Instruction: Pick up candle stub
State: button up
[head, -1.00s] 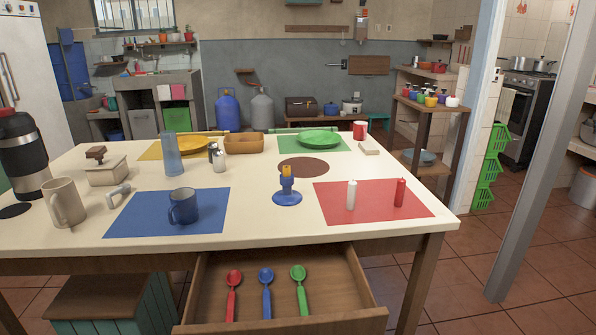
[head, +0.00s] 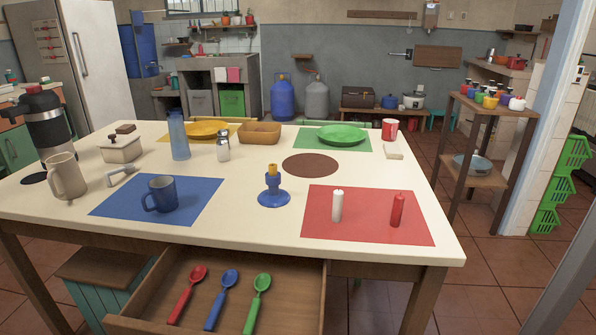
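The candle stub (head: 272,170) is a short yellow-orange piece standing upright in the top of a blue candle holder (head: 274,197). The holder stands on the cream table (head: 255,226), between the blue mat and the red mat. My gripper is not in view.
A red mat (head: 320,229) with a white bottle (head: 337,207) and a red bottle (head: 397,211) lies right of the holder. A blue mat (head: 112,205) with a blue mug (head: 161,194) lies left. A brown round mat (head: 310,165) is behind. An open drawer (head: 300,299) with spoons juts out in front.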

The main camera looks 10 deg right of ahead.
aim_at(273, 166)
jog(key=l, duration=1.8)
